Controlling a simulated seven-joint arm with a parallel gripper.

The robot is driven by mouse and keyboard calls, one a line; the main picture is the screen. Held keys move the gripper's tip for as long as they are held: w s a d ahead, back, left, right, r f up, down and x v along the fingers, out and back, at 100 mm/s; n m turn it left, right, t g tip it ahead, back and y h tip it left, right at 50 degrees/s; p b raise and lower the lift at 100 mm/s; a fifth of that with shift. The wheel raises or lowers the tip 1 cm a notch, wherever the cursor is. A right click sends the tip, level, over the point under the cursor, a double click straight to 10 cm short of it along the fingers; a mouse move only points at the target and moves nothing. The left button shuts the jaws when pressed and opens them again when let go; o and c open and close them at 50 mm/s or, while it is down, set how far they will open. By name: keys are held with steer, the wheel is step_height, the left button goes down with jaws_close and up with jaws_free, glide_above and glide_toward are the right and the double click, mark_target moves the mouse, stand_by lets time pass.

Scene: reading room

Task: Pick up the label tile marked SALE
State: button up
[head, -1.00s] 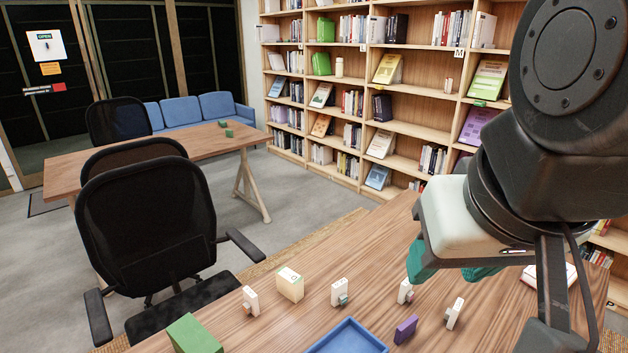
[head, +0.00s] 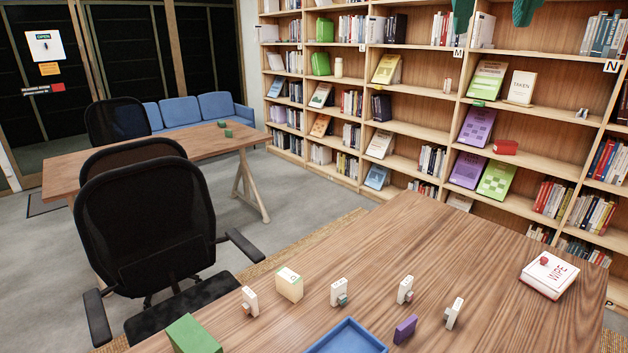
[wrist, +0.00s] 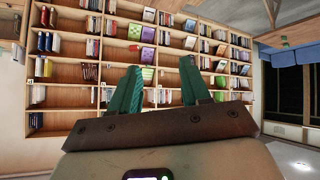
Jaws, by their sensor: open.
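Several small white label tiles stand upright on the near wooden table in the head view: a left one (head: 250,301), a middle one (head: 339,292), a right one (head: 405,290) and a far right one (head: 453,313). Each has a small coloured piece at its side or foot. Their markings are too small to read, so I cannot tell which says SALE. My gripper (wrist: 160,88) is open and empty in the wrist view, its green fingers apart in front of the shelves. In the head view only its green fingertips (head: 494,12) show at the top edge, far above the tiles.
A black chair (head: 145,230) stands left. Bookshelves (head: 430,107) line the back. The table's middle is clear.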

steer(key=w+a+r+n+t, duration=0.1)
steer(key=w+a+r+t, duration=0.25)
steer(key=w, duration=0.45)
steer(key=w+a+r+n+t, duration=0.1)
steer(key=w+a+r+t, duration=0.3)
steer(key=w, duration=0.3)
steer(key=n+g+y, duration=0.8)
steer(key=n+y, duration=0.2)
steer(key=y, duration=0.4)
glide_above(254, 297)
steer(key=s+d, duration=0.2)
step_height(254, 297, down, 13)
steer(key=shift+t, duration=0.35)
steer(key=f, duration=5.5)
steer(key=shift+w+a, duration=0.1)
steer(key=shift+w, duration=0.1)
steer(key=shift+w+a+f, duration=0.15)
steer(key=shift+f, duration=0.1)
steer(key=shift+x, duration=2.25)
